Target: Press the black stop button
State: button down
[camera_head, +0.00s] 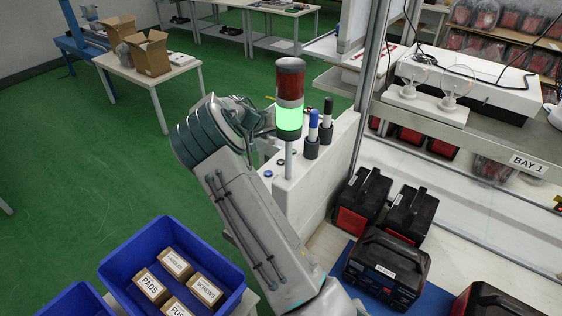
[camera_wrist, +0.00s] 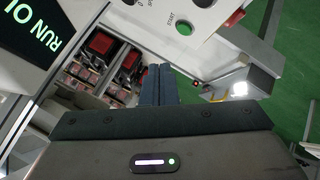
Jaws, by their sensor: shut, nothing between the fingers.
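The white control panel (camera_wrist: 205,12) is at the top of the wrist view. It has a green button (camera_wrist: 184,28) labelled START and a red part (camera_wrist: 235,18) at its right edge. I cannot make out a black stop button there; the panel is cut off at the top. In the head view the white console (camera_head: 318,185) stands behind my arm, with small dark round parts (camera_head: 268,173) on top, too small to identify. My gripper (camera_wrist: 158,70) is shut and empty, its fingertips below the START button in the picture. The head view does not show its fingers clearly.
A signal tower (camera_head: 289,118) with a lit green section rises from the console, beside blue and black markers (camera_head: 313,125). A RUN display (camera_wrist: 45,35) is at the wrist view's upper left. Black-red cases (camera_head: 387,262) stand right; a blue crate (camera_head: 225,300) is at lower left.

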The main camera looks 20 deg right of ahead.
jog(key=shift+f, duration=0.1)
jog(key=b, duration=0.3)
send_over(278, 163)
notch_tip(278, 163, down, 8)
jog(key=shift+w+r, duration=0.1)
jog(key=shift+r, duration=0.05)
jog(key=shift+f+b, duration=0.5)
jog(key=shift+b, duration=0.2)
jog(key=shift+f, duration=0.15)
dwell(1.3)
jog(key=shift+f+b, duration=0.3)
jog(key=shift+b, duration=0.4)
jog(key=shift+f+b, duration=0.4)
jog(key=shift+b, duration=0.15)
dwell(0.4)
jog(key=shift+r, duration=0.85)
